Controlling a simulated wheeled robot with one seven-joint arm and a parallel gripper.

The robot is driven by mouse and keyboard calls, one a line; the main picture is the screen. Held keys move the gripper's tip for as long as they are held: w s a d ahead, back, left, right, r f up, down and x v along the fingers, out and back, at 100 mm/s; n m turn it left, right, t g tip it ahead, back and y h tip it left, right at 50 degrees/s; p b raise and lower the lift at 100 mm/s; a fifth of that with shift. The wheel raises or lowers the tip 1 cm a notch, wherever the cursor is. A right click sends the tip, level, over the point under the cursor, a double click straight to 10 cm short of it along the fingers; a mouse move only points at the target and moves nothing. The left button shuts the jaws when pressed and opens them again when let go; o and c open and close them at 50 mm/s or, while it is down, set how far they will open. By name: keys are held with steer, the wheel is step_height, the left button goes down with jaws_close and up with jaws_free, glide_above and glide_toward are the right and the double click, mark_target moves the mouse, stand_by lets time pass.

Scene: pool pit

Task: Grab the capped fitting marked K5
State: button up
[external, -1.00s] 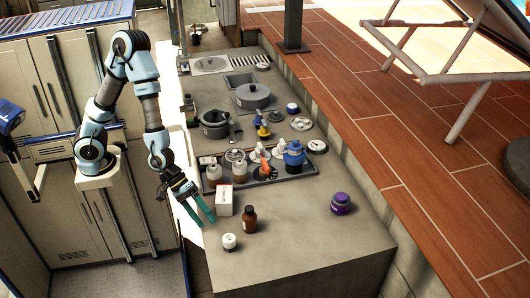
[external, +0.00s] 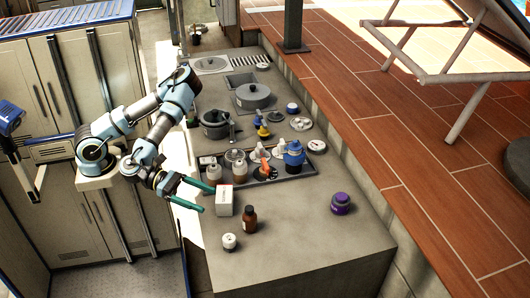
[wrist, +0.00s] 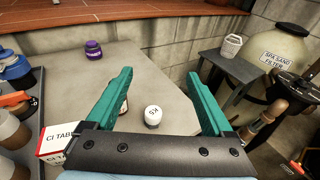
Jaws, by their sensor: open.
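The capped fitting marked K5 is a small white round-topped piece (wrist: 153,113); its K5 label is readable in the wrist view. It stands upright on the grey counter near its front left edge, and it also shows in the external view (external: 229,241). My gripper (external: 206,197) is open and empty, with two green fingers apart, left of the white box and up from the fitting in the external view. In the wrist view the fitting appears between the fingers of my gripper (wrist: 158,80), apart from both.
A white box (external: 224,200) and a brown bottle (external: 249,219) stand close to the fitting. A purple jar (external: 341,203) is further right. A dark tray (external: 313,176) of fittings lies behind. The counter's near right part is clear.

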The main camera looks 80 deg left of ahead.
glide_toward(235, 242)
steer(key=shift+d, duration=0.1)
steer(key=x, duration=0.1)
steer(key=p+x, duration=0.1)
steer(key=x, duration=0.3)
steer(key=shift+f, duration=0.35)
steer(key=p+x, duration=0.3)
steer(key=x, duration=0.2)
steer(key=shift+w, duration=0.2)
steer(key=shift+w+d+f, duration=0.1)
steer(key=shift+w+f, duration=0.05)
steer(key=shift+w, duration=0.1)
jaws_close()
